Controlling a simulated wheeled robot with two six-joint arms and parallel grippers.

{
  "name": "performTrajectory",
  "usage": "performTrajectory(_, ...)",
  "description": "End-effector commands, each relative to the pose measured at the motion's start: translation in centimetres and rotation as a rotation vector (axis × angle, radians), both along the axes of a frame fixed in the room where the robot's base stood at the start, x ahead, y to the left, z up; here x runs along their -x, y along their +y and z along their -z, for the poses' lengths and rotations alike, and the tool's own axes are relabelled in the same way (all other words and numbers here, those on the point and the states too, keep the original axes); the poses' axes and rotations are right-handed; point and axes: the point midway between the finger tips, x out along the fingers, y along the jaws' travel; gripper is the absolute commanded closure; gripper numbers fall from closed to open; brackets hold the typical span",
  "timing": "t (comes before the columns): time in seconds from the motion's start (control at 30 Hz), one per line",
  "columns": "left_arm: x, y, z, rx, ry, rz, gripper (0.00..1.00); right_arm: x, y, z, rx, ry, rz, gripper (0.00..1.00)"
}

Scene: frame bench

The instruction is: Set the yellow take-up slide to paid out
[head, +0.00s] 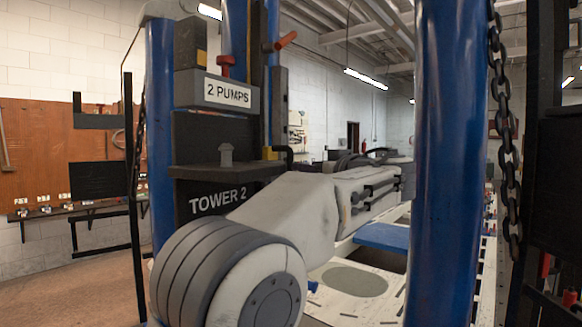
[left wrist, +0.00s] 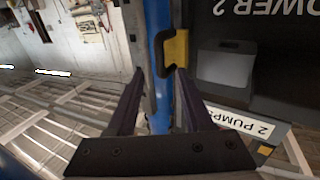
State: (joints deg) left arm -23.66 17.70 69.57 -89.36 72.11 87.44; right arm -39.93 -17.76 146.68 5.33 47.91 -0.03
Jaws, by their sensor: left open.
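The yellow take-up slide (head: 270,153) shows as a small yellow block on the dark tower, with a black loop handle (head: 287,154) on its right side. In the left wrist view, where the tower's lettering is upside down, the yellow block (left wrist: 177,48) and its dark handle lie just beyond my fingertips. My left gripper (left wrist: 160,74) is open, with one finger on each side of the handle's line; I see nothing held, and cannot tell whether a finger touches the handle. In the head view my left arm crosses the lower middle. My right gripper is out of view.
Blue posts (head: 446,150) stand close on both sides, with a hanging chain (head: 504,140) at the right. The tower carries a "2 PUMPS" label (head: 228,93), a red knob (head: 226,64) and a red-handled lever (head: 285,41). A pegboard (head: 40,150) is at the far left.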

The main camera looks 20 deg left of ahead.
Motion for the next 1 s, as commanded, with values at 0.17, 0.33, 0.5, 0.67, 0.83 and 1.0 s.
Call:
performTrajectory(0.17,-2.0,2.4,-0.5,-0.002,0.005,-0.003,0.49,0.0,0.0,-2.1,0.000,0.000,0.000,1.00)
performTrajectory(0.33,-4.1,4.8,-0.5,-0.001,0.007,-0.001,0.49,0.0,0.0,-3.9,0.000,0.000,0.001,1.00)
performTrajectory(0.5,-5.6,6.4,-0.3,0.000,0.006,0.000,0.49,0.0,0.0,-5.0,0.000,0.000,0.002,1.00)
performTrajectory(0.67,-6.3,7.1,-0.1,0.000,0.006,0.003,0.49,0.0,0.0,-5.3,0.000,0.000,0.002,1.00)
performTrajectory(0.83,-6.3,7.2,0.1,0.000,0.006,0.004,0.49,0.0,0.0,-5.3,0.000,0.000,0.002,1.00)
performTrajectory(1.0,-6.3,7.1,0.1,0.000,0.006,0.004,0.76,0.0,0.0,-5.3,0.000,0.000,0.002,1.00)
